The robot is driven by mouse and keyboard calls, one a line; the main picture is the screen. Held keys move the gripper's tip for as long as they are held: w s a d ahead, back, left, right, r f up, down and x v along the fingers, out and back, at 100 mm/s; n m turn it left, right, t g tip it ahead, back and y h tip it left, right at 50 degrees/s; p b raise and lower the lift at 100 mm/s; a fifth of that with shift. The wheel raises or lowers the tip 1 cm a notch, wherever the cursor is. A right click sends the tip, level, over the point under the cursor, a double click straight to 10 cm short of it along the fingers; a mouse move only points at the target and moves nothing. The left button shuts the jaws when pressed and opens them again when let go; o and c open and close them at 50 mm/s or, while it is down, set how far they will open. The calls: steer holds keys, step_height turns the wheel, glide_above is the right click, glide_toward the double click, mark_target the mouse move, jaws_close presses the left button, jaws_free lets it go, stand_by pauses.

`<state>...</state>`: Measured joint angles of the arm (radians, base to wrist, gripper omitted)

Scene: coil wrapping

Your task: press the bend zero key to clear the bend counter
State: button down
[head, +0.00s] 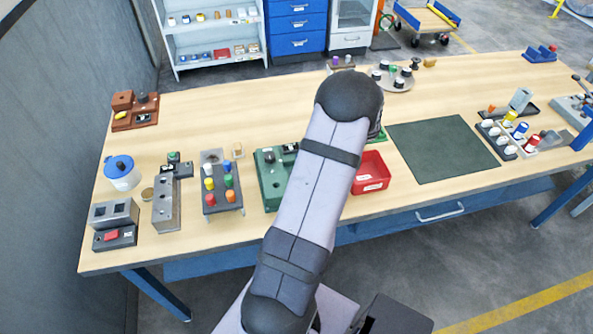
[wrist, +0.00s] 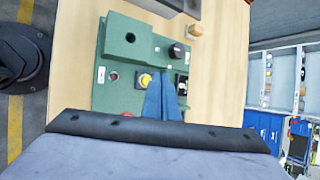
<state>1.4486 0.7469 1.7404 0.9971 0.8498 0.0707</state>
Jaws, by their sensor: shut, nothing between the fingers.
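A green control box (wrist: 125,72) fills the middle of the wrist view; part of it shows in the head view (head: 269,185), left of my arm. A round yellow button (wrist: 145,80) sits on its face, with a black knob (wrist: 177,51) and a dark switch (wrist: 182,84) nearby. A red part (wrist: 127,116) shows partly behind my wrist's edge. No lettering is legible, so I cannot tell which key is bend zero. My gripper (wrist: 161,80) is shut and empty, its blue fingers over the box just beside the yellow button. Contact cannot be told. My arm hides the gripper in the head view.
A red bin (head: 371,173) stands right of my arm, near a dark green mat (head: 442,149). Left of the box is a grey stand with coloured pegs (head: 221,182). A small wooden block (wrist: 195,31) lies beyond the box in the wrist view.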

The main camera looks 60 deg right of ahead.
steer(key=shift+w+d+r+m+t, duration=0.35)
steer(key=shift+w+d+r, duration=0.05)
steer(key=shift+w+r, duration=0.2)
steer(key=shift+w+d+r+m+t, duration=0.35)
steer(key=shift+w+d+r, duration=0.1)
steer(key=shift+r, duration=0.15)
steer(key=shift+a+f, duration=0.1)
steer(key=shift+f, duration=0.1)
step_height(320, 180, down, 7)
steer(key=b, duration=0.4)
steer(key=shift+r, duration=0.15)
steer(key=shift+f+b, duration=0.9)
steer(key=shift+b, duration=0.2)
steer(key=shift+f+b, duration=0.9)
steer(key=shift+b, duration=0.15)
stand_by(1.2)
steer(key=shift+r, duration=0.2)
steer(key=shift+r+p, duration=0.55)
steer(key=shift+r, duration=0.15)
